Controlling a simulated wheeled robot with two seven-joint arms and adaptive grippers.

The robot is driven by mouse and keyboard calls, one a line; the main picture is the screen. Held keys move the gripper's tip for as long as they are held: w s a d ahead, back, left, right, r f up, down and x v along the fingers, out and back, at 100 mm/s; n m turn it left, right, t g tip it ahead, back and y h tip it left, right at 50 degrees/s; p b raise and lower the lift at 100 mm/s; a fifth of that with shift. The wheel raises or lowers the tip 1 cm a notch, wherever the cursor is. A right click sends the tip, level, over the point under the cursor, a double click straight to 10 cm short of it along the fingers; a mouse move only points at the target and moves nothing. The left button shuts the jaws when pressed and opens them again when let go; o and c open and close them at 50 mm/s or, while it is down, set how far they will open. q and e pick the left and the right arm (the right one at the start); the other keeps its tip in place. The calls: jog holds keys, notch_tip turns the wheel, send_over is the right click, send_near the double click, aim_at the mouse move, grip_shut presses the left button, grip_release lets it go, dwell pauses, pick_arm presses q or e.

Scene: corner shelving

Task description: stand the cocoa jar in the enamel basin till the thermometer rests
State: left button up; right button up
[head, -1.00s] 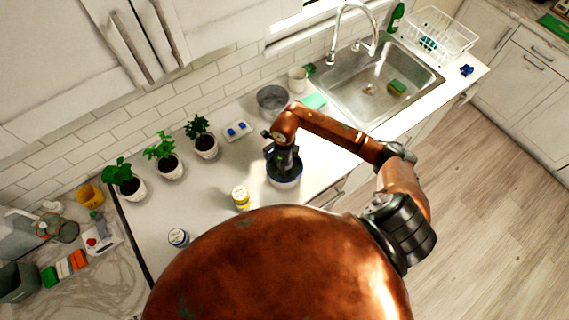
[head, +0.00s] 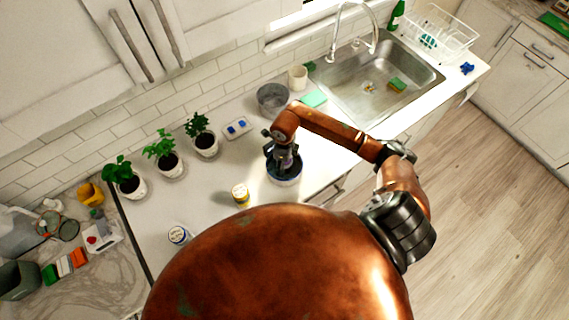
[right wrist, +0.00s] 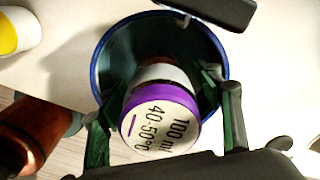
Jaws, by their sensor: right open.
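The blue-rimmed basin (head: 287,181) stands on the counter near its front edge. The right wrist view looks down into the basin (right wrist: 118,48). A jar with a purple-banded top marked "100 ml 40-50°C" (right wrist: 160,118) is inside the basin, upright as far as I can tell; whether it is the cocoa jar I cannot read. My right gripper (right wrist: 165,82) is open, a finger on either side of the jar, and is over the basin in the head view (head: 285,160). Contact is unclear. My left gripper is not in view. I cannot make out a thermometer.
A grey metal pot (head: 272,99), a small tray with blue items (head: 237,128) and several potted plants (head: 163,156) are behind. The sink (head: 375,90) is at the right.

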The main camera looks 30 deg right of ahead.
notch_tip(320, 180, up, 11)
jog(key=b, duration=0.3)
jog(key=shift+w, duration=0.1)
jog(key=shift+r, duration=0.65)
